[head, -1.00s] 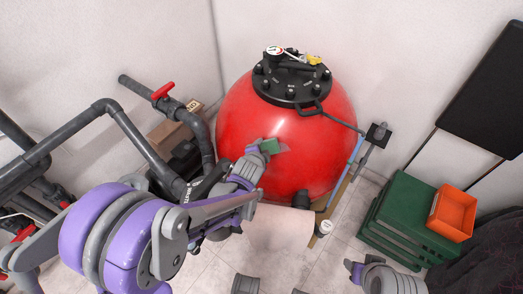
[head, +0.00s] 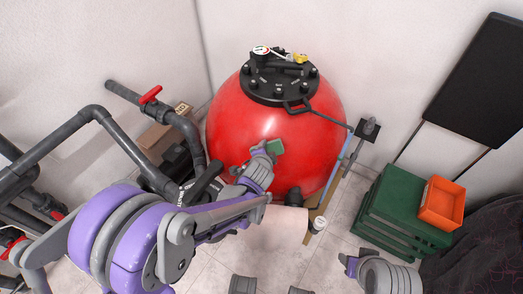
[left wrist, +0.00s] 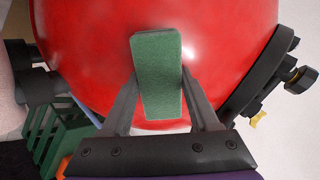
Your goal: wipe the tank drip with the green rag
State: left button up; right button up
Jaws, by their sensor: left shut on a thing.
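The red tank (head: 235,130) stands against the wall in the middle of the head view, with a black lid (head: 280,85) on top. My left gripper (head: 268,150) is at the front of the tank, shut on the green rag (head: 276,147). In the left wrist view the rag (left wrist: 158,70) sits between the two fingers, in front of the red tank surface (left wrist: 90,50). I cannot tell whether the rag touches the tank. No drip shows clearly; the rag may hide it. My right gripper (head: 351,265) is low at the right; its fingers are too small to judge.
Grey pipes with a red-handled valve (head: 150,95) stand at the left. A green crate (head: 405,205) with an orange bin (head: 441,203) on it stands at the right. Black pipe fittings and a gauge stick (head: 368,130) stand beside the tank. Tiled floor shows in front.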

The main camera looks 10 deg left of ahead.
pick_arm(q)
jog(key=shift+w+d+p, duration=0.15)
jog(key=shift+d+p, duration=0.15)
jog(key=shift+d, duration=2.7)
jog(key=shift+w+f, duration=0.1)
